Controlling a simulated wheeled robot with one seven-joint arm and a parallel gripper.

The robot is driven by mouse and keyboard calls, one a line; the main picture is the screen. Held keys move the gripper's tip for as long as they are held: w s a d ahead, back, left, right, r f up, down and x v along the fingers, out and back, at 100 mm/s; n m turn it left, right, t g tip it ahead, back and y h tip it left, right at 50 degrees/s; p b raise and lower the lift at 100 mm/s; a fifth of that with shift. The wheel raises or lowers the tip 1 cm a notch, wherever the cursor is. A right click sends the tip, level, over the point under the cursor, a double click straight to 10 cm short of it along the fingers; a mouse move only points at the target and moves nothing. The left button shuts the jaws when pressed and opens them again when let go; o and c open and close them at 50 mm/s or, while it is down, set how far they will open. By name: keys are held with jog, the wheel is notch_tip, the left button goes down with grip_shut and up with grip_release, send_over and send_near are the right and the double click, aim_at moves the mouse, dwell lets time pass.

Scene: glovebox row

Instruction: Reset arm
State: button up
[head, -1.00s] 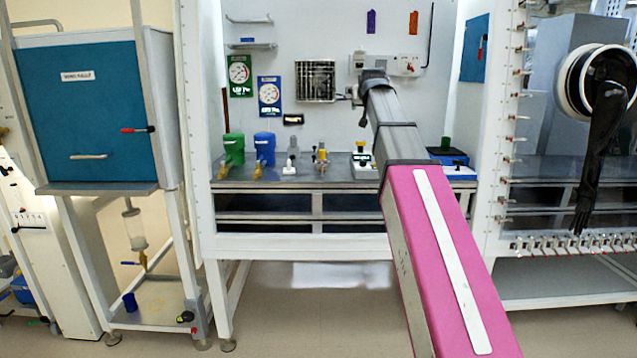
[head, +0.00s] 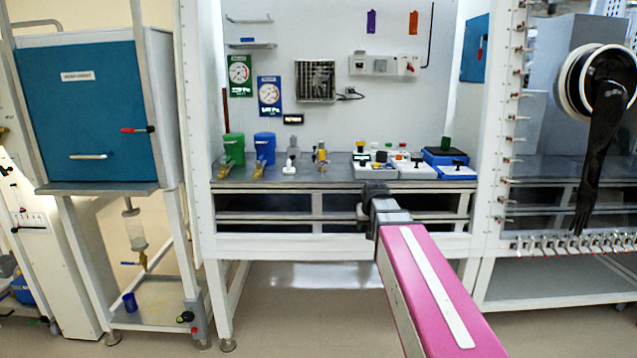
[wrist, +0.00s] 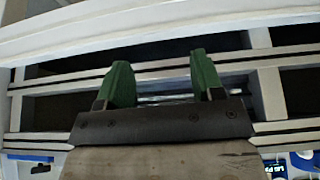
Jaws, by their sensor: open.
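My gripper shows in the wrist view with two green fingers (wrist: 162,85) spread apart and nothing between them. In the head view my pink arm reaches up from the bottom right, and its dark end is in front of the bench's front frame, below the worktop. The fingers themselves cannot be made out in the head view. In the wrist view, white rails and dark shelf gaps lie beyond the fingers.
The bench worktop (head: 335,172) holds a green container (head: 234,147), a blue container (head: 265,147) and several small devices. A teal-doored cabinet (head: 85,110) stands left. A black glove (head: 600,130) hangs from a port at right. Floor (head: 300,325) is open in front.

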jog(key=s+d+f+g, duration=0.1)
jog(key=s+f+g, duration=0.4)
jog(key=s+f, duration=1.5)
jog(key=shift+s+f, duration=0.25)
jog(key=shift+f, duration=0.4)
